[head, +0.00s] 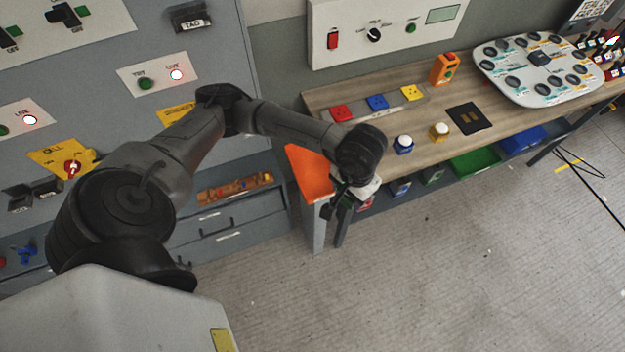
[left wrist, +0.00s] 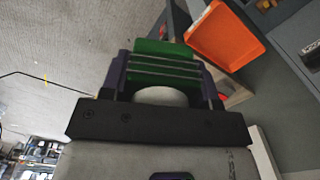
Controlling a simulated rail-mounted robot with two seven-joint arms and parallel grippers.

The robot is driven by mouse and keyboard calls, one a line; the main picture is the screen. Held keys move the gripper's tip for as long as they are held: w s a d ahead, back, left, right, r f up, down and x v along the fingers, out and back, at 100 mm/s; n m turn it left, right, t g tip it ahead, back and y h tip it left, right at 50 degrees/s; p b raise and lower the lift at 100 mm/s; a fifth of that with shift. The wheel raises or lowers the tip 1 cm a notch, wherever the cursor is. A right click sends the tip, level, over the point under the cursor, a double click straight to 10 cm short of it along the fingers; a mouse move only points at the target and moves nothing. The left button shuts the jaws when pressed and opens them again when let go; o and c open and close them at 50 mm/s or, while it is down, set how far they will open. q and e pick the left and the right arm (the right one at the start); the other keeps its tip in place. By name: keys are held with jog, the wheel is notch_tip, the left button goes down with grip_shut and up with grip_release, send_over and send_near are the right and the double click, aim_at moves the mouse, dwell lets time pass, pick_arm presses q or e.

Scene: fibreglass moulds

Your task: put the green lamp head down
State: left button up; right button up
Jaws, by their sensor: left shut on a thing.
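My left gripper (head: 346,200) hangs in front of the bench's left end, beside the orange tray (head: 308,172). It is shut on the green lamp head (left wrist: 163,50), which shows between its two dark fingers in the left wrist view. A pale rounded part shows below the green part there. In the head view my wrist hides most of the lamp head. The orange tray also shows in the left wrist view (left wrist: 222,38), just beyond the lamp head to the right, and looks empty. My right gripper is not in view.
The wooden bench (head: 385,126) holds red, blue and yellow blocks, a blue-based lamp (head: 403,145), a yellow lamp (head: 438,131) and a black plate (head: 468,117). Bins, including a green one (head: 474,162), sit below. A grey cabinet stands left. The floor in front is clear.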

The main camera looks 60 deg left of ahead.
pick_arm(q)
jog(key=w+a+f+n+b, duration=0.3)
jog(key=w+a+f+n, duration=0.2)
jog(key=a+f+n, duration=0.25)
jog(key=w+a+f+n+b, duration=0.3)
jog(key=w+a+f+n, duration=0.25)
jog(key=a+f, duration=0.25)
jog(key=p, duration=0.2)
send_over(312, 170)
jog(key=shift+n, duration=0.3)
notch_tip(312, 170, down, 7)
jog(key=shift+w+d+r, duration=0.1)
jog(key=shift+d+r, duration=0.05)
jog(key=shift+r, duration=0.05)
jog(key=shift+f, duration=0.45)
notch_tip(312, 170, down, 3)
jog(key=shift+f, duration=0.15)
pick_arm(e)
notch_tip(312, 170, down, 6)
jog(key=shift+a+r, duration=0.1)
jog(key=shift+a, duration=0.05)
pick_arm(q)
jog(key=shift+f, duration=0.1)
